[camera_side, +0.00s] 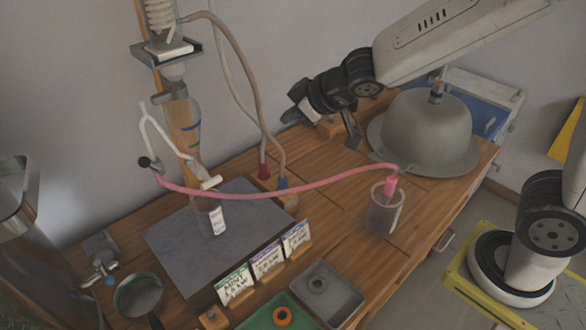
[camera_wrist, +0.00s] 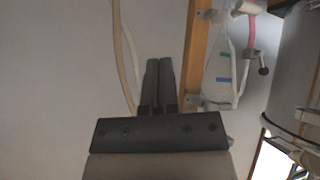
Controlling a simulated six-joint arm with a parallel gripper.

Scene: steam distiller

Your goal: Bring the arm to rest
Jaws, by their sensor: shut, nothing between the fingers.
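My gripper (camera_wrist: 158,78) is shut and empty in the wrist view, its two dark fingers side by side in front of the pale wall. In the side view my gripper (camera_side: 293,110) is at the end of my arm, held above the back of the wooden bench, left of the metal dome. It looks clear of the glassware. The glass separator (camera_side: 183,122) with blue and green marks stands to its left; the separator also shows right of the fingers in the wrist view (camera_wrist: 220,75).
A pink hose (camera_side: 290,190) crosses the bench to a small cup (camera_side: 383,212). The metal dome (camera_side: 428,130) stands under my arm. Tubes (camera_side: 238,80) hang behind the separator. Label cards (camera_side: 267,262), a grey tray (camera_side: 327,293) and a pan (camera_side: 138,295) are in front.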

